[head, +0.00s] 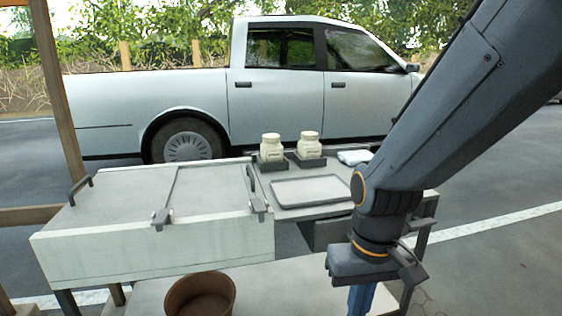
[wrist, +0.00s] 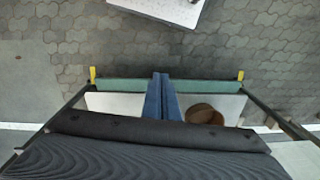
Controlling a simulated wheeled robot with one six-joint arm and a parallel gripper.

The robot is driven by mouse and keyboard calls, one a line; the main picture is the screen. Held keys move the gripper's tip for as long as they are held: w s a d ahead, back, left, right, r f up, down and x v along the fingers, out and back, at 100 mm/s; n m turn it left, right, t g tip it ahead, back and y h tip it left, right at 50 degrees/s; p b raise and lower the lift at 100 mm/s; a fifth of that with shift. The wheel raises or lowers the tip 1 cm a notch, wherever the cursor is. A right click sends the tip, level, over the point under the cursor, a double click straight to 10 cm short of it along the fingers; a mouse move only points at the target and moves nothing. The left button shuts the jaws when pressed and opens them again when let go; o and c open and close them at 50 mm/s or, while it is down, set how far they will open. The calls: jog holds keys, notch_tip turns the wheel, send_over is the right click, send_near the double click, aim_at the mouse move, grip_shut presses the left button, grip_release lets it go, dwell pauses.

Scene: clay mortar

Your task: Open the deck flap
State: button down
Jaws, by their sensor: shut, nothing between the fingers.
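A long pale box (head: 160,248) stands in front of me in the head view. Its flat grey top (head: 115,195) lies level and looks closed, with a seam across it. A dark bar handle (head: 80,188) is at its left end, and a grey latch-like fitting (head: 258,206) is at its right edge. I cannot tell for sure which panel is the deck flap. My gripper (head: 361,300) is to the right of the box and lower, pointing down, apart from it. In the wrist view my gripper's blue fingers (wrist: 163,98) are together and empty.
A side shelf right of the box holds two cream jars (head: 271,148) (head: 309,145) and a grey tray (head: 310,190). A brown pot (head: 200,294) stands on the lower shelf (head: 262,292), and shows in the wrist view (wrist: 203,114). A wooden post (head: 56,90) rises at left.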

jog(key=s+d+r+m+p, duration=0.1)
jog(key=d+r+p, duration=0.4)
jog(key=r+p, duration=0.1)
jog(key=shift+s+r+m+p, duration=0.3)
jog(key=shift+s+r+p, duration=0.1)
jog(key=shift+p, duration=0.35)
jog(key=c, duration=2.5)
grip_release()
jog(key=shift+d+r, duration=0.2)
jog(key=shift+d, duration=0.1)
jog(key=o, duration=0.4)
jog(key=shift+d+p, duration=0.1)
jog(key=shift+p, duration=0.25)
jog(key=shift+s, duration=0.1)
